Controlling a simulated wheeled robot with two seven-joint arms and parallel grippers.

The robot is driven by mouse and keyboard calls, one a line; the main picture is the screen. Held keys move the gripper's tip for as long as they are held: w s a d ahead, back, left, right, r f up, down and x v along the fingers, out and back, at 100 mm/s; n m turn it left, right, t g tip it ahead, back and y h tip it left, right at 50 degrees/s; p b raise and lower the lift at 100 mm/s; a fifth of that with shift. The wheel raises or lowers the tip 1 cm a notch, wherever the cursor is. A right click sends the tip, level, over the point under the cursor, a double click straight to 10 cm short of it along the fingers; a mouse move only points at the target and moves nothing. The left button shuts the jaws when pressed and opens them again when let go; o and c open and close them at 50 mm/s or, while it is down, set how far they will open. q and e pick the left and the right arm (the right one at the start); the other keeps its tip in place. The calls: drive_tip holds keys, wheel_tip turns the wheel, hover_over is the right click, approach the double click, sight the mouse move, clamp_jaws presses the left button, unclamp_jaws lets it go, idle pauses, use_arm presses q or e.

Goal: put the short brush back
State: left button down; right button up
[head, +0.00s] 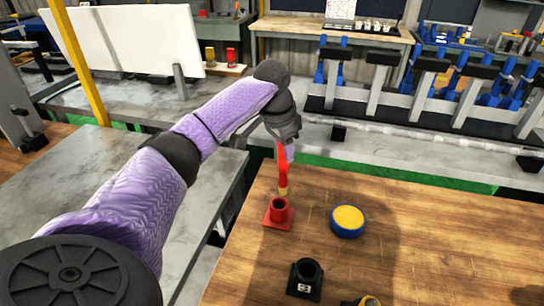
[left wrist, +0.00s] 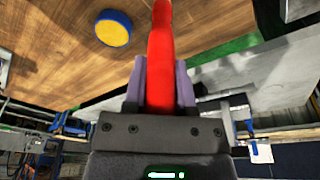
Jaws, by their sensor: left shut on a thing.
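My left gripper (head: 286,150) is shut on a red brush (head: 283,173) that hangs nearly upright, its yellowish tip down. The tip shows just above and slightly right of the opening of a red holder (head: 279,213) with a square base. A gap between tip and holder is hard to judge. In the left wrist view the red brush handle (left wrist: 160,50) lies between the purple fingers of my gripper (left wrist: 163,85); its far end runs out of the picture. My right gripper is not in view.
A blue round tin with a yellow top (head: 348,219) stands right of the red holder on the wooden table (head: 420,235). A black holder (head: 304,279) stands nearer. The table's right part is clear.

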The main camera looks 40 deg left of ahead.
sight(281, 181)
use_arm(q)
drive_tip(key=f+b, duration=0.1)
drive_tip(key=f, duration=0.2)
drive_tip(key=f+b, duration=0.1)
drive_tip(key=f, duration=0.2)
drive_tip(key=f+b, duration=0.1)
drive_tip(key=f, duration=0.2)
drive_tip(key=shift+s+a+f, duration=0.15)
drive_tip(key=shift+a+f, duration=0.2)
drive_tip(key=shift+r, duration=0.1)
drive_tip(key=shift+c, duration=2.1)
unclamp_jaws()
wheel_tip(281, 181, up, 12)
drive_tip(key=s+p, duration=0.1)
drive_tip(key=p, duration=0.2)
drive_tip(key=shift+s+a+p, duration=0.25)
drive_tip(key=shift+s+p, duration=0.15)
